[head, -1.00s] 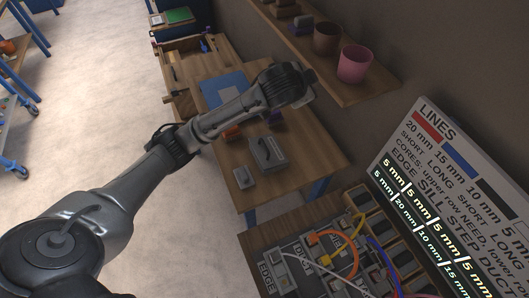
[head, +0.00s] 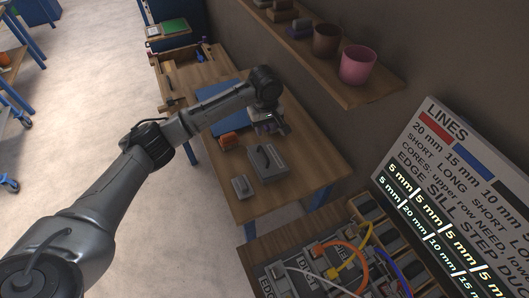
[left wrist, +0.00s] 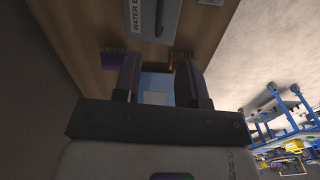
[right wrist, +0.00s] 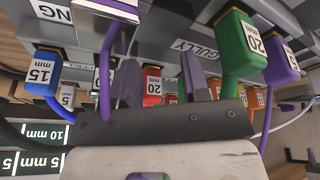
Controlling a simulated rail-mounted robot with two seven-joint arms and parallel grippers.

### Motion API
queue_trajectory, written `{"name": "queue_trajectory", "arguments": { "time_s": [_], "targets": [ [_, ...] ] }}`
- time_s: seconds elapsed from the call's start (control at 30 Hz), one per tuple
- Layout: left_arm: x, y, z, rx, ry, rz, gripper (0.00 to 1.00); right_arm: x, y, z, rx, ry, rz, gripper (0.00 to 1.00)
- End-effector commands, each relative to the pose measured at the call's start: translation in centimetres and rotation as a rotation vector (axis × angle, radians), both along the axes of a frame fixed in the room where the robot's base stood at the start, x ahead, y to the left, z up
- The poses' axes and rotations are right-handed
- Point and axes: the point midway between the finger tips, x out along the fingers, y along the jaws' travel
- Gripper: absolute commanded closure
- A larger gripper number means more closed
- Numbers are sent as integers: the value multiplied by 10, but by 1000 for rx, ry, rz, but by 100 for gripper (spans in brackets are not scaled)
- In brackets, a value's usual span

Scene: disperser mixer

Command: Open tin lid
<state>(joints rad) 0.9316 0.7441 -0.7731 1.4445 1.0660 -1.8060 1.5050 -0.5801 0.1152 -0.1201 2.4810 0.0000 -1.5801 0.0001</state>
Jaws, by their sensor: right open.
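A grey box-shaped tin (head: 270,168) with a dark handle on top stands on the wooden table; its lid looks shut. Part of a grey surface lettered "WATER E", with a handle, shows at the top edge of the left wrist view (left wrist: 165,22); it appears to be the tin. My left gripper (head: 270,124) is just behind the tin, low over the table. In its wrist view the fingers are apart, with nothing between them. My right gripper (right wrist: 150,75) is open before a panel of coloured, labelled plugs, and I cannot see it in the head view.
A small grey block (head: 242,187) sits left of the tin, an orange block (head: 229,141) behind it. A blue mat (head: 216,113) lies farther back. A wall shelf (head: 330,75) with pots overhangs the right side. A cable panel (head: 330,265) stands in front.

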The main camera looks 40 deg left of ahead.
Motion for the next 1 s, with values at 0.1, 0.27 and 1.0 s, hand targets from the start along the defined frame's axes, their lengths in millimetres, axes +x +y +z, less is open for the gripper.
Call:
{"name": "queue_trajectory", "arguments": {
  "time_s": [0.1,0.27,1.0],
  "targets": [
    [0,0,-1,1,1,66,62,0,0,0,0,0,0,57],
    [0,0,-13,2,2,94,62,0,0,-2,-1,0,1,57],
    [0,0,-128,2,0,92,62,0,-2,-14,-8,1,5,57]
  ]
}}
